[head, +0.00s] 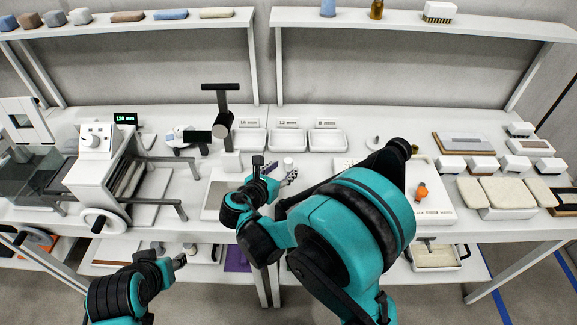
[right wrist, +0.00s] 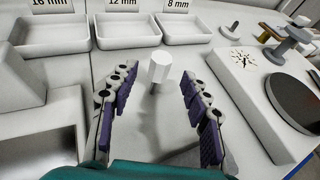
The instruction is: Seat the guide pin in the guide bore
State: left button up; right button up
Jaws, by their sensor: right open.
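A white faceted knob on a thin grey stem, perhaps the guide pin (right wrist: 160,67), stands upright on the bench in the right wrist view. It also shows as a small white shape in the head view (head: 288,162). My right gripper (right wrist: 155,82) is open, with its purple-padded fingers on either side of the line to the knob. The knob is at or just beyond the fingertips, with a gap on both sides. The right gripper also shows in the head view (head: 279,174). My left gripper (head: 180,261) is low at the left, its jaws too small to judge. I cannot make out the guide bore.
Trays labelled 16 mm (right wrist: 47,44), 12 mm (right wrist: 128,43) and 8 mm (right wrist: 184,37) stand behind the knob. A white block (right wrist: 52,122) is close on the left. A white plate with a dark disc (right wrist: 245,100) lies to the right. A press-like machine (head: 97,170) stands at the left.

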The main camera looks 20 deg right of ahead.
aim_at(287, 167)
jog(key=b+x, duration=0.1)
jog(key=x, duration=0.3)
jog(key=shift+f+b, duration=0.2)
jog(key=shift+b, duration=0.1)
jog(key=shift+w+d, duration=0.2)
jog(key=shift+w, duration=0.1)
jog(key=shift+s, duration=0.1)
jog(key=c, duration=0.3)
grip_shut()
jog(key=shift+r, duration=0.1)
notch_tip(287, 167, up, 4)
jog(key=shift+r+p, duration=0.15)
jog(key=shift+p, duration=1.05)
jog(key=s+d+r+p, duration=0.4)
jog(key=s+d+r, duration=0.2)
jog(key=s+d, duration=0.1)
jog(key=shift+s+d+r, duration=0.3)
jog(key=shift+s+d, duration=0.1)
jog(key=shift+s, duration=0.4)
